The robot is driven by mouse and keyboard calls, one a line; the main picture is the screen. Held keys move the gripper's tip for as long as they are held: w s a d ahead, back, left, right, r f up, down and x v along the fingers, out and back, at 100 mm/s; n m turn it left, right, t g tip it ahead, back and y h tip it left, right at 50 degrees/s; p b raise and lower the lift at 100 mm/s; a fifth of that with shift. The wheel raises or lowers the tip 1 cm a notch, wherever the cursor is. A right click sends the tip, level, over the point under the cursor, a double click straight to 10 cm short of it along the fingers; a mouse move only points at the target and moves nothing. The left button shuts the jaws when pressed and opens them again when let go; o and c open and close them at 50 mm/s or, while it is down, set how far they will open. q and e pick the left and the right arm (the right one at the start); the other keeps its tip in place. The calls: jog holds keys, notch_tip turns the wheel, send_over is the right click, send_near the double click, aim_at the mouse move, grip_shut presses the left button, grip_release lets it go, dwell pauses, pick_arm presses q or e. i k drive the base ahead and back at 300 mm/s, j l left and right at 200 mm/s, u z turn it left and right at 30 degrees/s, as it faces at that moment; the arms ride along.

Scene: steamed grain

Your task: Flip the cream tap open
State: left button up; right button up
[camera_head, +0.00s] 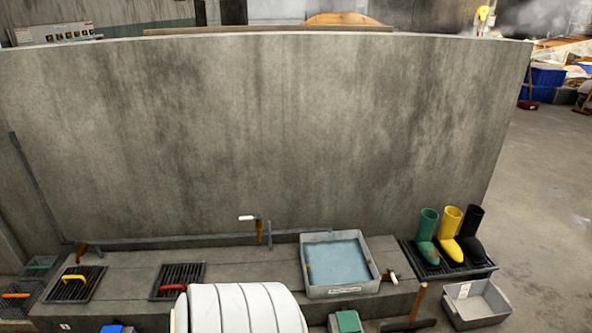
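A tap with a cream lever handle (247,218) stands at the foot of the concrete wall, at the middle of the view. Its handle points left, roughly level, from a brownish upright body (260,233). A second small tap (391,276) with a pale end sits beside the grey basin (343,292) on the right. No water is seen running from the cream tap. Neither of my grippers is in view.
The basin holds bluish water. Two dark grates (177,280) (76,284) lie on the ledge, with a red and a yellow handle on them. Green, yellow and black boots (449,236) stand on a rack at right. A grey tray (475,303) lies in front.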

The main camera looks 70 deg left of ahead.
aim_at(395, 280)
jog(key=u, duration=2)
